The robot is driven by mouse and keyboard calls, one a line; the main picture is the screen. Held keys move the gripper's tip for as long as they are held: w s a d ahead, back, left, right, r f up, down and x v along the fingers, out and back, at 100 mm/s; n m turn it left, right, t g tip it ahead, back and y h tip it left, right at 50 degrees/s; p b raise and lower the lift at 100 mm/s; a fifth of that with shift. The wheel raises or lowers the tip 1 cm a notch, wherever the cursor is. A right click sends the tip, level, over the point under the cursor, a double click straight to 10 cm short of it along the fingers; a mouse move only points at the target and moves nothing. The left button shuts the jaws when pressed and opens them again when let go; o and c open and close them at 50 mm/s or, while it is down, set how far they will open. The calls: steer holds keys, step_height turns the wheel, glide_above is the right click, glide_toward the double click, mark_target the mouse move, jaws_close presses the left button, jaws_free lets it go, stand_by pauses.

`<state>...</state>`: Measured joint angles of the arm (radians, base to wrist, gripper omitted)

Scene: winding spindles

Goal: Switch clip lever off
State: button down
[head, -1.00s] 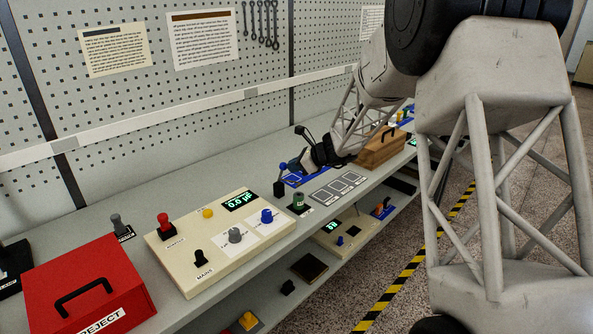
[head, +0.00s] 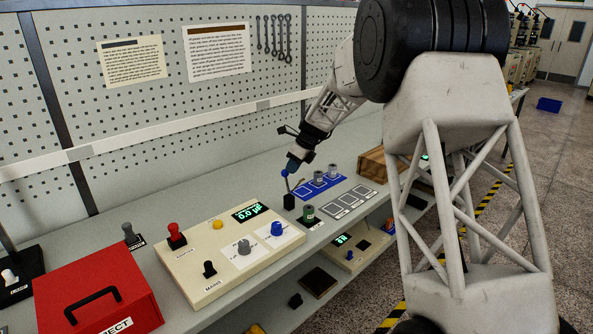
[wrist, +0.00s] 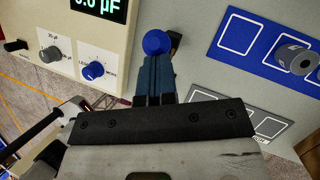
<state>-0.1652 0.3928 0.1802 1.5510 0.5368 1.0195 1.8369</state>
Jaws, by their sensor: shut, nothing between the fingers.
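A lever with a blue ball knob (head: 285,173) stands on a small black base (head: 289,201), right of the cream panel; I take it for the clip lever, though no label on it is readable. My gripper (head: 292,163) points down at the knob from above, with its fingers shut and empty. In the wrist view the blue ball (wrist: 157,42) sits right at the tips of my shut fingers (wrist: 154,62). I cannot tell whether they touch. The fingers hide most of the lever's stem, and part of its dark base shows behind the ball.
The cream panel (head: 205,273) with knobs and a display lies left of the lever. A red box (head: 60,285) and a wooden box (head: 371,162) stand farther off.

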steer(key=shift+w+a+f+m+g+h, duration=0.15)
steer(key=shift+w+a+f+g+h, duration=0.05)
steer(key=shift+w+a+g+h, duration=0.4)
steer(key=shift+w+a+f+m+g+h, duration=0.15)
steer(key=shift+w+a+g+h, duration=0.2)
steer(key=shift+w+a, duration=0.35)
steer(key=d+v, duration=0.1)
steer(key=v, duration=1.2)
steer(key=shift+s+d+f, duration=0.15)
steer(key=shift+s+d, duration=0.05)
steer(key=shift+d, duration=0.1)
